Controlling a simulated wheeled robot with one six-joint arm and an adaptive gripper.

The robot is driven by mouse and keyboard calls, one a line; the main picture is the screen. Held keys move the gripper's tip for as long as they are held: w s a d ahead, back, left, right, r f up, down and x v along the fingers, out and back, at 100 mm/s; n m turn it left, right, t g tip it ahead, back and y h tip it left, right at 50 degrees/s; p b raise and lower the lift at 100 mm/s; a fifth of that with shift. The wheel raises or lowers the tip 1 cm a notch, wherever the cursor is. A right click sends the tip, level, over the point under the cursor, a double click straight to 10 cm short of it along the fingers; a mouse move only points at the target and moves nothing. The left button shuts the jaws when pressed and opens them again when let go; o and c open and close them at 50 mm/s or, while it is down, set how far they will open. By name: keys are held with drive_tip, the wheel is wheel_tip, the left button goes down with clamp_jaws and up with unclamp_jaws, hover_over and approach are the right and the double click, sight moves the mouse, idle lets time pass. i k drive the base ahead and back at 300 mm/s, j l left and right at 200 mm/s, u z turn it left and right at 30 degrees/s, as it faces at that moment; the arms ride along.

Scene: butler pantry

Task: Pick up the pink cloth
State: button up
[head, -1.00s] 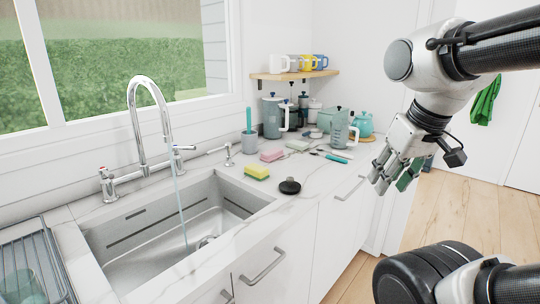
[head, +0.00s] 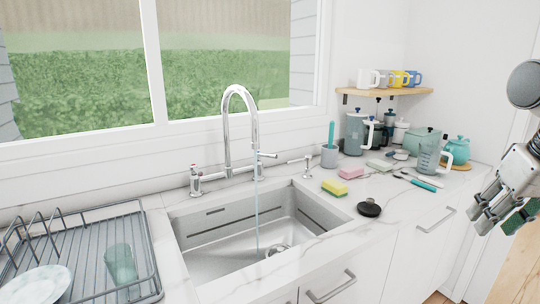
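A small pink folded piece, which looks like the pink cloth (head: 351,173), lies flat on the white marble counter behind the yellow and green sponge. My gripper (head: 499,213) is at the right edge of the head view, in front of the counter's right end and well apart from the pink piece. Its fingers point down and left, with a green part beside them. The view does not show clearly whether they are apart or closed. Nothing hides the pink piece.
The sponge (head: 334,188), a black round lid (head: 369,208) and a pale green piece (head: 379,165) lie nearby. A cup with a brush (head: 329,157) and jugs stand behind. The sink (head: 200,258) with running tap (head: 240,120) and a dish rack (head: 75,250) are left.

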sight(349, 173)
drive_tip(key=i+l+u, duration=0.1)
drive_tip(key=u, duration=0.4)
drive_tip(key=l+u, duration=0.45)
drive_tip(key=i+l+u, duration=0.1)
drive_tip(key=l+u, duration=0.2)
drive_tip(key=l, duration=0.65)
drive_tip(key=l+u, duration=0.25)
drive_tip(key=l, duration=1.6)
drive_tip(key=k, duration=0.05)
